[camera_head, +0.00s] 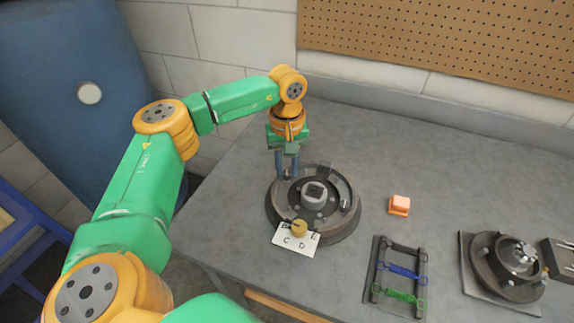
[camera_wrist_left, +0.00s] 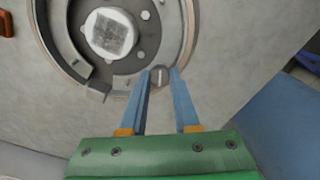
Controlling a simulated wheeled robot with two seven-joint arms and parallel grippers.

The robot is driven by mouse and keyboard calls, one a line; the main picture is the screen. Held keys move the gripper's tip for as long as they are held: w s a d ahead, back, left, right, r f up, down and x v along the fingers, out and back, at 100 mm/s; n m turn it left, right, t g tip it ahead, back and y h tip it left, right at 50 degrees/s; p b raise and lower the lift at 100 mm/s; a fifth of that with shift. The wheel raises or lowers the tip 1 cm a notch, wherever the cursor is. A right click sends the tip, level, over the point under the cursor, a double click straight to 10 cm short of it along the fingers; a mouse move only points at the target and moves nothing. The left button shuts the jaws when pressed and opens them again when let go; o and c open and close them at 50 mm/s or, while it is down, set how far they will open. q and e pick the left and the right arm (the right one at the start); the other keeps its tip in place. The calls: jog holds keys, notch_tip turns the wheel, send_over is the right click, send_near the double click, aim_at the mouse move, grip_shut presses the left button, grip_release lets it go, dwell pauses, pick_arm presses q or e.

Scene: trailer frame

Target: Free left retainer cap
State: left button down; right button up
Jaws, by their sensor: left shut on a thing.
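A dark round fixture (camera_head: 346,225) with a raised rim stands on the grey bench, and a square-topped hub (camera_head: 314,192) sits at its middle. My left gripper (camera_head: 287,176) points down at the fixture's left edge. In the left wrist view its two blue fingers (camera_wrist_left: 161,72) are closed on a small grey slotted cap (camera_wrist_left: 160,77) at the rim. The cap appears seated in the fixture. In the head view the fingers hide the cap. My right gripper is not in view.
A lettered white card (camera_head: 298,241) with a brass knob (camera_head: 299,227) sits at the fixture's front. An orange block (camera_head: 399,204), a rack with blue and green straps (camera_head: 376,267) and another round assembly (camera_head: 507,267) stand to the right. Bench behind is clear.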

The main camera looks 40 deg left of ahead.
aim_at(286, 172)
pick_arm(q)
jog(key=n, duration=0.6)
jog(key=shift+p, duration=0.35)
jog(key=n, duration=0.7)
jog(key=shift+p, duration=0.3)
jog(key=shift+n, duration=0.3)
jog(key=c, duration=0.6)
grip_release()
jog(key=shift+c, duration=0.2)
notch_tip(286, 172, up, 6)
jog(key=shift+r+b, duration=0.2)
jog(key=shift+b, duration=0.4)
jog(key=shift+r, duration=0.4)
